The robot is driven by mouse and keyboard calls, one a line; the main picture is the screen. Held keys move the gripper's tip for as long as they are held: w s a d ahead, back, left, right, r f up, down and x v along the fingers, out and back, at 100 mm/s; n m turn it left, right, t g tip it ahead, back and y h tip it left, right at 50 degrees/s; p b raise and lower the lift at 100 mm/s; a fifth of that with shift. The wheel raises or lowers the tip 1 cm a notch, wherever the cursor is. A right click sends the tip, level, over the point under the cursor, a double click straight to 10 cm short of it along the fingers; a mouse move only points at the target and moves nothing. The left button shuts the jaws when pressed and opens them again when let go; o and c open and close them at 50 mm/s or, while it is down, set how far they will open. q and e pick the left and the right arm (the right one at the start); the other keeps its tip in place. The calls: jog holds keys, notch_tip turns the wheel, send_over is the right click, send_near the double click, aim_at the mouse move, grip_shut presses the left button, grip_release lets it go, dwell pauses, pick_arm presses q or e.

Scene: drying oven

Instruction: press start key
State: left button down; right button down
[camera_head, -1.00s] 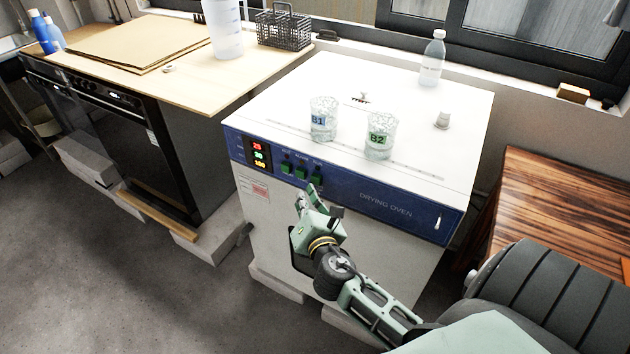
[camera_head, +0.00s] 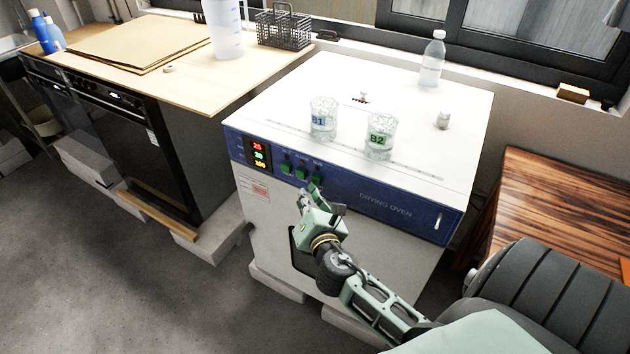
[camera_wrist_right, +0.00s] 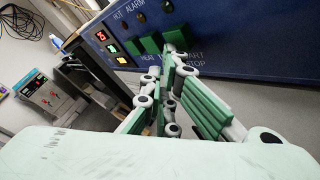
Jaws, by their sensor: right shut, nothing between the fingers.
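The drying oven (camera_head: 395,204) has a blue front panel with a small red, green and yellow display (camera_head: 258,152). Three green keys sit in a row right of the display; the rightmost green key (camera_head: 317,175) is just above my right gripper (camera_head: 312,191). In the right wrist view, this rightmost key (camera_wrist_right: 178,38) is just beyond the fingertips of my right gripper (camera_wrist_right: 170,52), near lettering reading START and STOP. The fingers are shut and empty. I cannot tell whether they touch the key. My left gripper is not in view.
Two glass beakers, B1 (camera_head: 323,122) and B2 (camera_head: 380,138), stand on the oven top with a clear bottle (camera_head: 432,60) and a small white-capped item (camera_head: 442,120). A wooden table (camera_head: 545,205) is at the right, a workbench (camera_head: 150,62) at the left. The floor in front is open.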

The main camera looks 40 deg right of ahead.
jog(key=shift+w+d, duration=0.3)
jog(key=shift+d, duration=0.5)
dwell(0.6)
jog(key=shift+a, duration=0.1)
jog(key=shift+s+a, duration=0.25)
jog(key=shift+a, duration=0.3)
jog(key=shift+s+a, duration=0.25)
jog(key=shift+a, duration=0.3)
jog(key=shift+a, duration=0.1)
jog(key=shift+s+a, duration=0.3)
jog(key=shift+a, duration=0.45)
jog(key=shift+s+a, duration=0.35)
jog(key=shift+a, duration=0.35)
jog(key=shift+s+a, duration=0.3)
jog(key=shift+a, duration=0.45)
